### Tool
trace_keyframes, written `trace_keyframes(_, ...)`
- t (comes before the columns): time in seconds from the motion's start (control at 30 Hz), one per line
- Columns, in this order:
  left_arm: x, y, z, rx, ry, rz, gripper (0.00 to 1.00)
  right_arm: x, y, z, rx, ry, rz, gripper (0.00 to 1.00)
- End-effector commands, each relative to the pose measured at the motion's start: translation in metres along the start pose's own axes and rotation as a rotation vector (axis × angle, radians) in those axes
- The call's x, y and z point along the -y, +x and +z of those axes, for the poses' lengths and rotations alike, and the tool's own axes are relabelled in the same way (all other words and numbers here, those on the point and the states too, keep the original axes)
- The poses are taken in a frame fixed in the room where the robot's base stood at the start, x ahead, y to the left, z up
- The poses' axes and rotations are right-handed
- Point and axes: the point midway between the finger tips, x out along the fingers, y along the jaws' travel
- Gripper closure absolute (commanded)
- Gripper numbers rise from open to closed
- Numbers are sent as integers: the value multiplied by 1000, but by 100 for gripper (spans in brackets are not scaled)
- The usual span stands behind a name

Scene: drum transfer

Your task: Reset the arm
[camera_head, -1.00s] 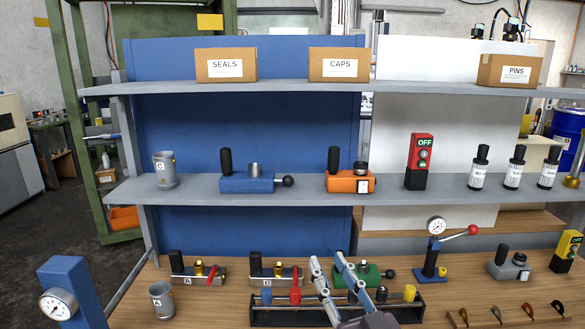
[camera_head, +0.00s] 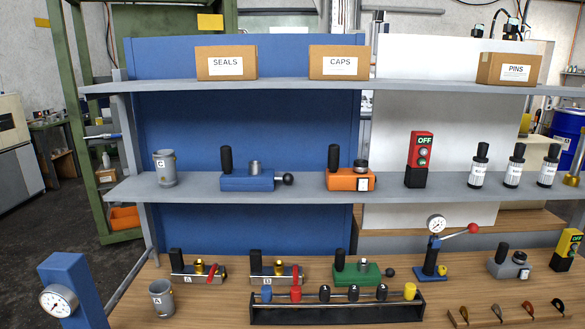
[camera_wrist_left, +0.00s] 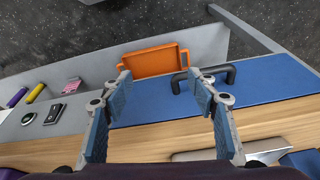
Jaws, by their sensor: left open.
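My left gripper (camera_wrist_left: 160,82) shows in the left wrist view, with its two blue-padded fingers spread apart and nothing between them. Beyond the fingertips are an orange bin (camera_wrist_left: 153,60) and a blue panel (camera_wrist_left: 270,86) with a dark handle. A strip of wooden surface (camera_wrist_left: 142,142) lies below the fingers. No gripper shows in the head view, so my right gripper is out of sight.
In the head view, a wooden bench (camera_head: 225,310) carries a black rack (camera_head: 335,312) of coloured-top pieces, clamp fixtures, cup A (camera_head: 162,300) and a gauge press (camera_head: 430,262). Grey shelves (camera_head: 310,186) above hold cup C (camera_head: 165,168), more fixtures and labelled boxes.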

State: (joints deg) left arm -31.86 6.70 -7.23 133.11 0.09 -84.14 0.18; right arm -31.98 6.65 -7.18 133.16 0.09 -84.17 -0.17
Motion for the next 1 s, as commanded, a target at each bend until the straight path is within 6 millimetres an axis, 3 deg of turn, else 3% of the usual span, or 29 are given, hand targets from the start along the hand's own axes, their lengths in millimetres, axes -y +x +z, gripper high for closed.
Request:
trace_keyframes(0.03, -1, 22, 5, 11, 1, 1, 46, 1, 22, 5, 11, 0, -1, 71)
trace_keyframes(0.27, -6, 122, 34, 46, 8, 7, 46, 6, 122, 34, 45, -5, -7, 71)
trace_keyframes(0.47, -10, 224, 88, 85, 16, 12, 46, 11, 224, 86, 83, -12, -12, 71)
trace_keyframes(0.6, -13, 285, 138, 114, 22, 15, 46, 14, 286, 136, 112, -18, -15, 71)
trace_keyframes(0.8, -16, 352, 220, 153, 32, 19, 46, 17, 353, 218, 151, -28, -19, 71)
trace_keyframes(1.0, -17, 386, 293, 184, 40, 22, 46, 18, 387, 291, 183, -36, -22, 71)
